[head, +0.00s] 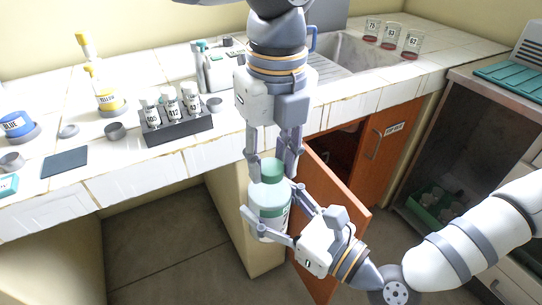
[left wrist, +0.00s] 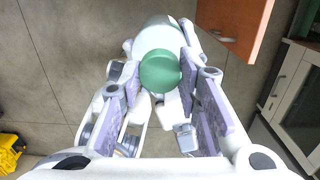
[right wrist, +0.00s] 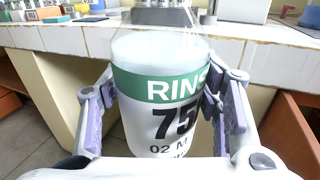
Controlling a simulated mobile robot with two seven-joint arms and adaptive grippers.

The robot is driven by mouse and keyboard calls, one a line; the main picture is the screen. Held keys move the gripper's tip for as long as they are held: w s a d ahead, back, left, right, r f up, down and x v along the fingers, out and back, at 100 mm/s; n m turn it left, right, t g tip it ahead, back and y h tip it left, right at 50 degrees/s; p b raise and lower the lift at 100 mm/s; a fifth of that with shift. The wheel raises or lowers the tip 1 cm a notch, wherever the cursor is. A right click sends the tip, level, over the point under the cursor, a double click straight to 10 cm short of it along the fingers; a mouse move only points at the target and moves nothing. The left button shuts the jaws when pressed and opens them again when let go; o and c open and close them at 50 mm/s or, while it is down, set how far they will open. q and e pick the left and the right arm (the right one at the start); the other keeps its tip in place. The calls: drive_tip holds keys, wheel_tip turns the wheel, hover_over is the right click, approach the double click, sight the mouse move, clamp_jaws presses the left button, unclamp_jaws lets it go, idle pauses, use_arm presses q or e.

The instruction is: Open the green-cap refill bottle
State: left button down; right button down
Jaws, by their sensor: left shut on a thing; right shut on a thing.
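The refill bottle (head: 269,206) is pale and translucent with a green cap (head: 272,170); it hangs upright in the air in front of the counter. In the right wrist view its label (right wrist: 165,88) has a green band reading "RINS" and the number 75. My right gripper (head: 270,222) is shut on the bottle's body from the side. My left gripper (head: 272,168) points down from above and is shut on the cap. In the left wrist view the cap (left wrist: 160,70) sits between the left fingers. The cap appears to be on the bottle's neck.
A sink (head: 350,55) and labelled beakers (head: 390,36) are at the back right. An orange cabinet door (head: 335,190) stands open close behind the bottle.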

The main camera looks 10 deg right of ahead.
use_arm(q)
drive_tip(key=n, duration=0.4)
drive_tip(key=shift+a+n, duration=0.1)
drive_tip(key=shift+n, duration=0.3)
drive_tip(key=n, duration=0.4)
drive_tip(key=shift+r, duration=0.1)
drive_tip(key=n, duration=1.2)
drive_tip(key=shift+n, duration=0.4)
drive_tip(key=c, duration=1.2)
unclamp_jaws()
